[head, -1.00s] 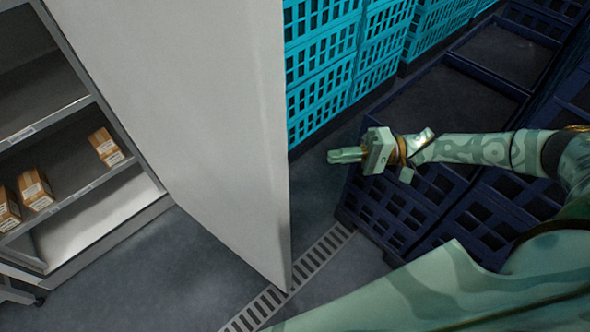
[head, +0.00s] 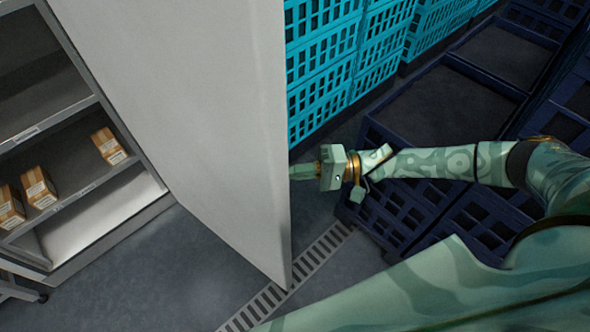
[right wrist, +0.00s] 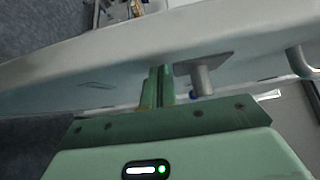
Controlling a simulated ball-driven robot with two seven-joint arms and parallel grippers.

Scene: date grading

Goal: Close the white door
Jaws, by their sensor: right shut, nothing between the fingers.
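The white door (head: 200,120) stands open, swung out from the shelf cabinet on the left in the head view. My right gripper (head: 304,172) is at the door's free edge on its far side, with the fingertips partly hidden behind that edge. In the right wrist view the shut fingers (right wrist: 158,86) point at the door's face (right wrist: 75,75), beside a grey bracket with a post (right wrist: 204,72). I cannot tell whether the fingertips touch the door. My left gripper is not in view.
The cabinet shelves (head: 75,185) hold several small cardboard boxes (head: 108,146). Turquoise crates (head: 325,65) are stacked behind the door. Dark blue crates (head: 400,215) stand under and beside my right arm. A drain grate (head: 270,298) crosses the floor below the door's edge.

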